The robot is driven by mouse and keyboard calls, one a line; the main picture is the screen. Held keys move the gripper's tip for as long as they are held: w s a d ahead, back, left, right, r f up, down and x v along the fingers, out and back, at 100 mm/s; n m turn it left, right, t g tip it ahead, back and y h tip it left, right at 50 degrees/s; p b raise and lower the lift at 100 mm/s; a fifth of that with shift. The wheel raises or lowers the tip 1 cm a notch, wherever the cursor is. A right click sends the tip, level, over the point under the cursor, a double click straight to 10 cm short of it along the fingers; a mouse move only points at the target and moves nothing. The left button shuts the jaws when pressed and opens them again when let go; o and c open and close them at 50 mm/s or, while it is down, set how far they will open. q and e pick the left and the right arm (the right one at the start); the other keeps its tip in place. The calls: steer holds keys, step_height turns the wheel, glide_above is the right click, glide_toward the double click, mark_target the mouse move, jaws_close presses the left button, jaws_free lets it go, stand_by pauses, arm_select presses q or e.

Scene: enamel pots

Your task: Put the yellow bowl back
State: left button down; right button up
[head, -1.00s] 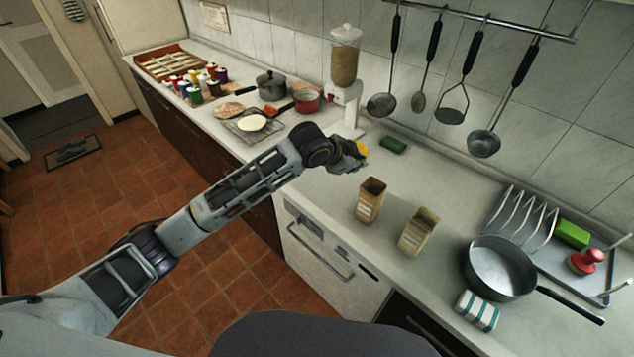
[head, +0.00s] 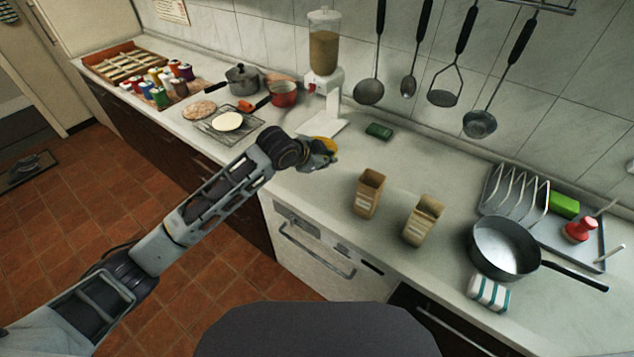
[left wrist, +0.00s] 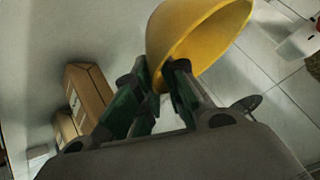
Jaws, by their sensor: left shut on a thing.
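The yellow bowl (head: 328,143) is small and mostly hidden behind my left gripper (head: 327,158) in the head view. In the left wrist view the bowl (left wrist: 200,30) fills the top middle, tilted, with part of its inside showing. My left gripper (left wrist: 160,85) is shut on the bowl's wall near the rim. It holds the bowl over the counter (head: 300,188), in front of the dispenser's white base. My right gripper is in neither view.
A grain dispenser (head: 323,55) stands behind the gripper, with a green sponge (head: 379,131) to its right. A dish rack (head: 515,192) and grey pan (head: 505,248) are at right. Pots and jars crowd the left.

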arm_select(q)
steer(key=shift+f, duration=3.1)
steer(key=shift+f+p, duration=0.35)
steer(key=shift+f, duration=1.55)
steer(key=shift+f, duration=0.15)
steer(key=c, duration=1.5)
jaws_free()
steer(key=shift+r, duration=0.2)
steer(key=shift+s+a+r, duration=0.25)
steer(key=shift+a+r, duration=0.05)
steer(key=shift+v, duration=5.5)
